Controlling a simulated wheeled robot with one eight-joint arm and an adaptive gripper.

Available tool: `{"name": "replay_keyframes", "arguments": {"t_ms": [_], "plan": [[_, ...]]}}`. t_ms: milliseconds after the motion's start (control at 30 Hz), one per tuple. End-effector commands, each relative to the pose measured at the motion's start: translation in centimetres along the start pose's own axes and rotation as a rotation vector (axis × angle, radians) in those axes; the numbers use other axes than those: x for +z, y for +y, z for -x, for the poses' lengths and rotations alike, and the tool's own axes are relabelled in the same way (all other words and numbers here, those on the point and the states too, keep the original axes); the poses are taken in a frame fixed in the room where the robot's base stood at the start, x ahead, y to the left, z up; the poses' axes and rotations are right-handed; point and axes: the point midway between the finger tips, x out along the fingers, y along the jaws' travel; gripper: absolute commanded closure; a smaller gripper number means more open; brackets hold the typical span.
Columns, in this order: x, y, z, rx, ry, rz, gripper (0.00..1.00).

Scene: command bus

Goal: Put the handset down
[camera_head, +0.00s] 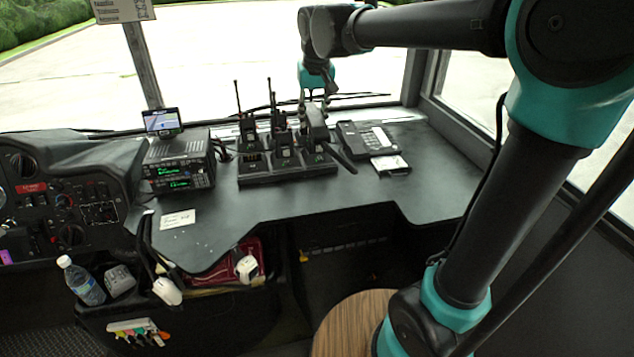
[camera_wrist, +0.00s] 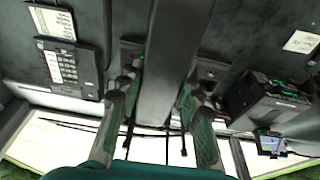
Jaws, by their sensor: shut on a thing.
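My gripper (camera_head: 314,98) hangs over the right part of the radio charger in the head view. It is shut on a dark, long handset (camera_head: 317,122), whose lower part slants down to the right. In the wrist view the handset (camera_wrist: 175,50) runs up the middle between the two fingers of the gripper (camera_wrist: 160,88) and hides what lies behind it. The charger (camera_head: 287,176) is a black base with several handheld radios standing in it. I cannot tell whether the handset touches the charger.
A desk phone (camera_head: 366,138) stands right of the charger, with a notepad (camera_head: 390,164) in front of it. A radio unit (camera_head: 179,165) with a small screen (camera_head: 162,120) on top stands to the left. The dark counter (camera_head: 420,180) is clear at the right and front.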

Motion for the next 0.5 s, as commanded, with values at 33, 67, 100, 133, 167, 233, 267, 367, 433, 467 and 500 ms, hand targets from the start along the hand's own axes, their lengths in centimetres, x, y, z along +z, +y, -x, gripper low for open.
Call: {"name": "replay_keyframes", "arguments": {"t_ms": [33,67,100,133,167,233,267,367,433,467,500], "plan": [[0.1,0.0,-0.3,0.0,0.0,0.0,0.99],[0.1,0.0,-0.7,0.0,0.0,0.0,0.99],[0.3,0.0,-1.3,0.0,0.0,0.0,0.99],[0.4,0.0,-1.8,0.0,0.0,0.0,0.99],[0.6,0.0,-2.5,0.0,0.0,0.0,0.99],[1.0,0.0,-4.1,0.0,0.0,0.0,0.99],[1.2,0.0,-4.8,0.0,0.0,0.0,0.99],[1.8,0.0,-7.2,0.0,0.0,0.0,0.99],[2.3,0.0,-8.8,0.0,0.0,0.0,0.99],[2.4,0.0,-9.6,0.0,0.0,0.0,0.99],[2.7,0.0,-10.5,0.0,0.0,0.0,0.99]]}}
